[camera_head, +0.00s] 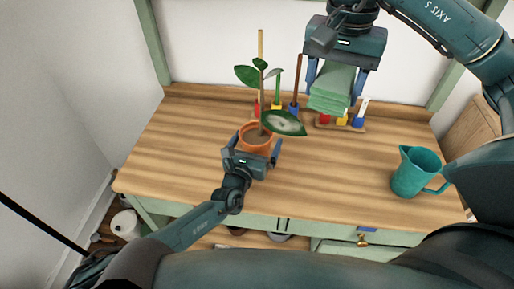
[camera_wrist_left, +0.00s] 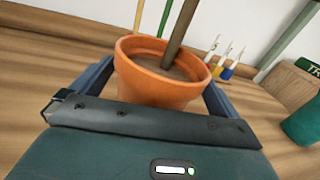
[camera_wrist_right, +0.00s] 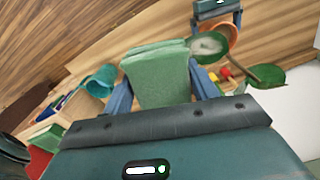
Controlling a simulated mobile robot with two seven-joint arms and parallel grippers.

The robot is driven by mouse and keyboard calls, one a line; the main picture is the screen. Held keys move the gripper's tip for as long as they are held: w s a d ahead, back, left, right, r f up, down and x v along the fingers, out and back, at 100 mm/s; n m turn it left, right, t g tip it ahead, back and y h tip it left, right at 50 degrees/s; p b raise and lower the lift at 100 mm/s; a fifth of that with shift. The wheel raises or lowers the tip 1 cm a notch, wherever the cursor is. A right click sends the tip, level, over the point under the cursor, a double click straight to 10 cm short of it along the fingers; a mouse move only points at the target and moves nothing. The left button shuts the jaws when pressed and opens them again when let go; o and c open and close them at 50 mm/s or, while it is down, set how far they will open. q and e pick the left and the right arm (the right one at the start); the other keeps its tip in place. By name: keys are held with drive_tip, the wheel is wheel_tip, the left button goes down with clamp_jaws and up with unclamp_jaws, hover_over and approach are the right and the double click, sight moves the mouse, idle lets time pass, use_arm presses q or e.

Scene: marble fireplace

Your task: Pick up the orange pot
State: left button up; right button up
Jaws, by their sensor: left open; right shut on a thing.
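The orange pot (camera_head: 256,138) holds dark soil and a green leafy plant (camera_head: 262,85), and stands on the wooden table. My left gripper (camera_head: 258,150) is open, with its fingers on either side of the pot. In the left wrist view the pot (camera_wrist_left: 160,85) sits between the blue fingers; I cannot tell whether they touch it. The right wrist view also shows the pot (camera_wrist_right: 222,32).
A teal watering can (camera_head: 413,172) stands at the right of the table. Small racks with coloured tools (camera_head: 342,120) stand at the back edge behind the plant. The left part of the tabletop (camera_head: 175,150) is clear.

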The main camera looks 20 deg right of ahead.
use_arm(q)
drive_tip(key=shift+w+d, duration=0.2)
drive_tip(key=shift+w, duration=0.1)
drive_tip(key=shift+c, duration=0.2)
drive_tip(key=c, duration=1.3)
drive_tip(key=shift+r, duration=0.2)
drive_tip(key=shift+c, duration=0.2)
